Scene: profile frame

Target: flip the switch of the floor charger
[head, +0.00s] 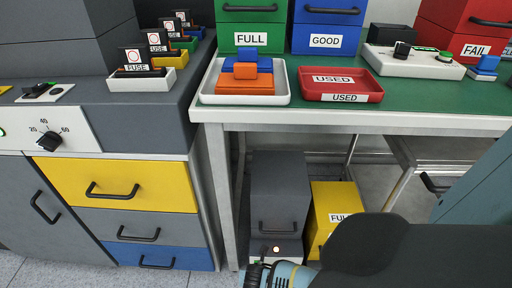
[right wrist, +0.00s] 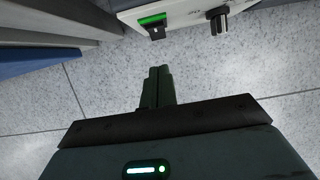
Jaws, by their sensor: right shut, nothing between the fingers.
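The floor charger (head: 289,248) is a low unit on the floor under the green-topped table, below a dark grey box front with a handle. A small lit round lamp shows on it in the head view. In the right wrist view its pale front panel (right wrist: 188,15) shows at the top, with a black switch (right wrist: 156,32) beside a green strip and a dark knob (right wrist: 219,20). My right gripper (right wrist: 158,70) is shut and empty, its tips pointing towards the panel, apart from the switch. In the head view my right wrist partly hides the charger. My left gripper is out of view.
A yellow box (head: 325,204) marked FULL stands right of the charger. A table leg (head: 222,180) and yellow, grey and blue drawers (head: 125,185) are at its left. The tabletop above holds a white tray (head: 209,91) and a red tray (head: 340,88). Bare floor lies under my right gripper.

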